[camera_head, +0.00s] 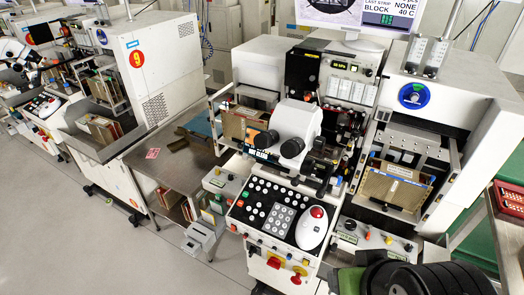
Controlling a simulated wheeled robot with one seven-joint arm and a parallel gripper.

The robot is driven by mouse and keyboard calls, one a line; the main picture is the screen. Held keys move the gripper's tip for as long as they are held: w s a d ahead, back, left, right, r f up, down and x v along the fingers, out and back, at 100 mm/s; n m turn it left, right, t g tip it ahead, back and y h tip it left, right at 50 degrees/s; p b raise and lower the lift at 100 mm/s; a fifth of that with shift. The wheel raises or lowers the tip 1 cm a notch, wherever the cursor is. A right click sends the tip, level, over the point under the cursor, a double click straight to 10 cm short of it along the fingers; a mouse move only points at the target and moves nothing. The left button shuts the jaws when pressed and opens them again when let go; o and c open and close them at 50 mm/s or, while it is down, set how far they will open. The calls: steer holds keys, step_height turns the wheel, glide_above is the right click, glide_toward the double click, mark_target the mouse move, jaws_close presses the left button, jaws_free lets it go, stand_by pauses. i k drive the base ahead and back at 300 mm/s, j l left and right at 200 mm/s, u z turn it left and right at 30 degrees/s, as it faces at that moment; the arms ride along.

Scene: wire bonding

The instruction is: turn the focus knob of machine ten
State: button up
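A white wire bonding machine (277,185) stands in the middle of the head view. I see no number ten on it. Its white microscope head (298,119) has two black eyepieces facing the front. I cannot pick out the focus knob with certainty; dark parts beside and behind the microscope are small and partly hidden by it. Below is a sloped control panel (262,188) with several keys and a white mouse-like control (311,229) with a red ball. My gripper is not in view.
A machine marked 9 (136,59) stands to the left, with a steel table (172,165) between the machines. A monitor (352,15) sits above. A tall white unit (447,100) with a brown magazine stands right, near a red bin (509,198). The floor (60,235) at front left is clear.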

mark_target(307, 166)
steer(key=u, duration=0.45)
steer(key=j+z, duration=0.45)
steer(key=j, duration=0.15)
steer(key=l, duration=0.6)
steer(key=i+j+u, duration=0.2)
steer(key=u, duration=0.15)
steer(key=i+j+u, duration=0.1)
steer(key=u, duration=0.3)
steer(key=i, duration=0.1)
